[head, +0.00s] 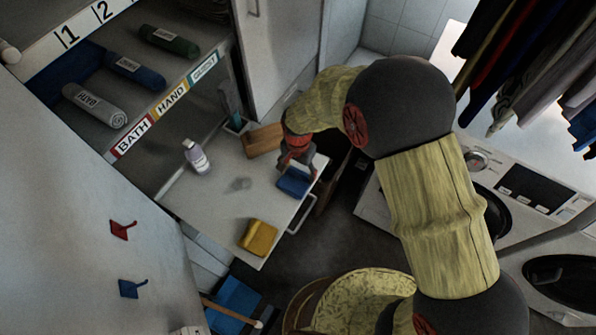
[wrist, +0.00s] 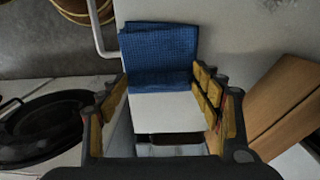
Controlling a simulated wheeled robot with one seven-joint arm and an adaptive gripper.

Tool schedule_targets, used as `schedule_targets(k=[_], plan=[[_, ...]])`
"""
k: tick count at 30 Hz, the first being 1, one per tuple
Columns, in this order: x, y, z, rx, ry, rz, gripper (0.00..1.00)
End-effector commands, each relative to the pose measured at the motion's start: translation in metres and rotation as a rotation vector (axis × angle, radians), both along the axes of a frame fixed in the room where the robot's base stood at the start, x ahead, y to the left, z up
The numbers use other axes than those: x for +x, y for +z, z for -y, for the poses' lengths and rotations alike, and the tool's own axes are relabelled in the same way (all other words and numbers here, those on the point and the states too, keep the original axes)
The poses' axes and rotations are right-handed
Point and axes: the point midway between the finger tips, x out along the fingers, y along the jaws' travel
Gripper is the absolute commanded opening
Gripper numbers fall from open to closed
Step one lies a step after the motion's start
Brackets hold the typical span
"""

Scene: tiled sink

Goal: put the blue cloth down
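The blue cloth (head: 293,182) lies folded near the right edge of the grey counter (head: 215,205) in the head view. In the wrist view the cloth (wrist: 159,48) has a waffle texture and lies at the fingertips. My gripper (head: 298,163) is just above the cloth in the head view. Its fingers (wrist: 160,80) are wide apart in the wrist view, one at each side of the cloth's near end. I cannot tell whether the fingertips touch the cloth.
A wooden block (head: 263,140) stands close beside my gripper. Rolled towels (head: 135,70) lie on the shelf above. Washing machines (head: 530,195) stand at the right.

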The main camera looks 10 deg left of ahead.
Motion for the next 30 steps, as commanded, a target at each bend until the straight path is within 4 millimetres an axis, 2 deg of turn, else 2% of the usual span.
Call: schedule_targets(k=[7,15,19,23,30], plan=[[0.000,0.000,0.000,0.000,0.000,0.000,0.81],[0.000,0.000,0.000,0.000,0.000,0.000,0.81],[0.000,0.007,0.000,0.001,0.000,0.001,0.81],[0.001,0.025,0.000,0.001,0.000,0.003,0.81],[0.001,0.076,0.000,0.002,0.000,0.003,0.81]])
